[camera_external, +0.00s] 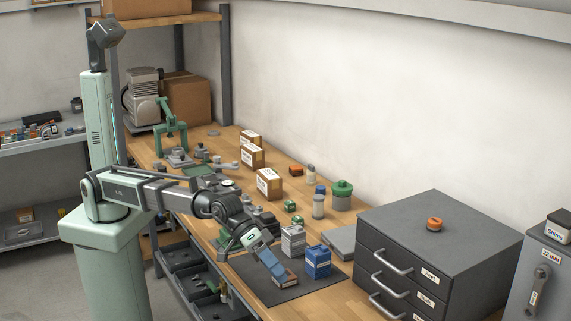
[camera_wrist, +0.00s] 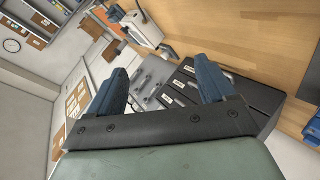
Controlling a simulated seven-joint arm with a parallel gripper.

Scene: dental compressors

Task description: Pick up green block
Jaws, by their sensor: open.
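Two small green blocks lie on the wooden workbench in the external view, one farther back (camera_external: 290,206) and one a little nearer (camera_external: 297,219). They are small, with pale marks on them. My gripper (camera_external: 276,268) is low over the dark mat, nearer the camera than both blocks and apart from them. In the wrist view my gripper (camera_wrist: 164,70) shows two blue fingers spread apart with nothing between them. No green block is clear in the wrist view. A brownish block (camera_external: 287,281) is close to the fingertips in the external view; I cannot tell if they touch.
A grey-white box (camera_external: 292,240) and a blue box (camera_external: 317,261) stand right beside my gripper. A dark drawer cabinet (camera_external: 437,240) closes off the right. The dark mat (camera_external: 262,289) has bare room in front.

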